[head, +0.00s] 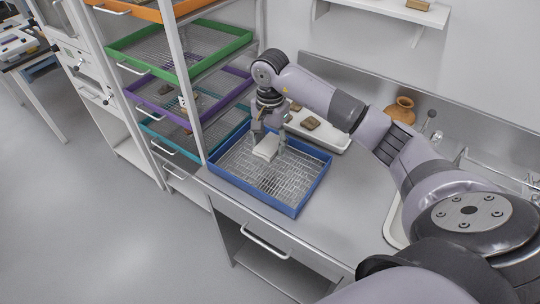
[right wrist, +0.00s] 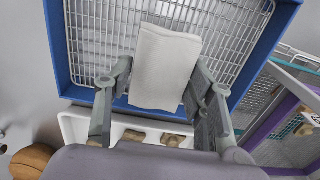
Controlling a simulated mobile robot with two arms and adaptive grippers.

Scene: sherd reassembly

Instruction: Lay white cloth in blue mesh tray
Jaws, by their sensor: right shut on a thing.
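The blue mesh tray (head: 297,207) stands on the grey bench beside the drawer rack. It also shows in the right wrist view (right wrist: 58,45). The white cloth (head: 266,149) is a small folded pad over the tray's far part, inside its outline. In the right wrist view the cloth (right wrist: 166,62) lies between the fingers of my right gripper (head: 268,134), which is shut on it. I cannot tell whether the cloth touches the mesh. My left gripper is not in view.
A white tray with brown sherds (head: 310,123) lies behind the blue tray. A brown pot (head: 399,111) stands at the back near a sink. A rack of coloured mesh trays, green (head: 180,68) among them, rises at the left. The tray's near part is empty.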

